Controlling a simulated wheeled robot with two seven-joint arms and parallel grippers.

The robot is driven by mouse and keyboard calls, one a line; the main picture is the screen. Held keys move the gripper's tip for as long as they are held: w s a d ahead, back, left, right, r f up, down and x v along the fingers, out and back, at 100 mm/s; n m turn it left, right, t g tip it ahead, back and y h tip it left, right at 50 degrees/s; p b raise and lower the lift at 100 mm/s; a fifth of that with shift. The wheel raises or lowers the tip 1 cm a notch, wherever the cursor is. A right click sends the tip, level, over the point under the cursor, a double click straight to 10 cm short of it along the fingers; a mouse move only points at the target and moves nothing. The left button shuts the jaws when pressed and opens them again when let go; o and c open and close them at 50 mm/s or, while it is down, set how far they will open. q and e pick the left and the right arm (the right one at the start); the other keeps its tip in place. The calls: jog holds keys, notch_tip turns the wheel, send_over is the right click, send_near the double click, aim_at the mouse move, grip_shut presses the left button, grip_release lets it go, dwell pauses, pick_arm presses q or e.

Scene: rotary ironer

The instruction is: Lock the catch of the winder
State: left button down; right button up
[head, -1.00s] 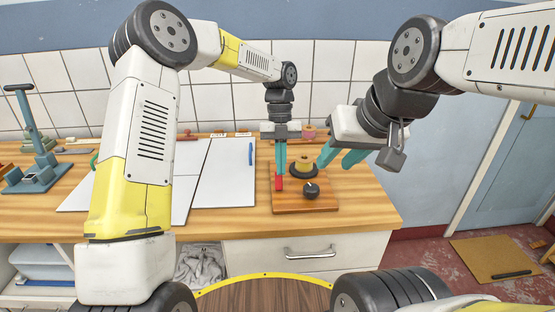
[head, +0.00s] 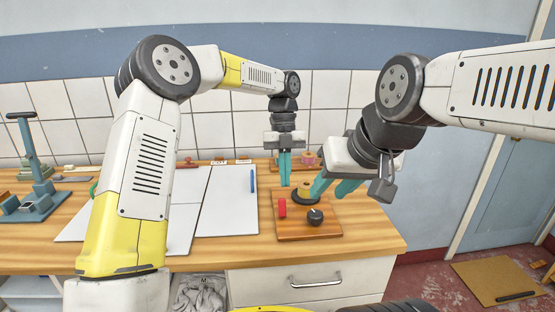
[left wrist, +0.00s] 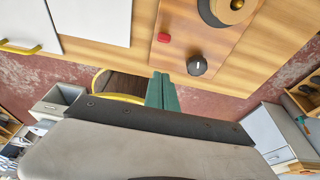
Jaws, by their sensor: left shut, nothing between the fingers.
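The winder is a wooden board (head: 293,230) on the bench with a yellow spool (head: 304,189) on a dark disc, a red catch (head: 282,208) and a black knob (head: 315,217). The catch stands at the board's left, apart from the spool. In the left wrist view the red catch (left wrist: 164,38) and black knob (left wrist: 197,66) show clear of my fingers. My left gripper (head: 285,182) is shut and empty, pointing down above and behind the catch, apart from it. My right gripper (head: 332,190) is open beside the spool; one finger partly covers the disc, and contact is unclear.
White panels (head: 228,203) lie left of the board, one with a blue handle. A blue-grey stand (head: 40,190) is at far left. A pink-topped spool (head: 309,158) stands behind the board. A drawer (head: 310,280) is below the bench edge.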

pick_arm(q)
jog(key=w+r, duration=0.3)
jog(key=shift+w+r, duration=0.25)
jog(key=s+a+r+n+t, duration=0.5)
jog(key=s+a+r+n, duration=0.65)
jog(key=n, duration=0.65)
jog(key=s+a+f+n+t+h, duration=0.1)
jog(key=s+a+f+n+t, duration=0.1)
jog(key=s+a+n, duration=0.3)
jog(key=s+a+f+n+t+h, duration=0.1)
jog(key=s+a+f+n+t, duration=0.1)
jog(key=s+a+n, duration=0.4)
jog(key=s+n, duration=0.3)
jog(key=n, duration=0.3)
jog(key=shift+s+f+t, duration=0.15)
jog(key=shift+f+t, duration=0.15)
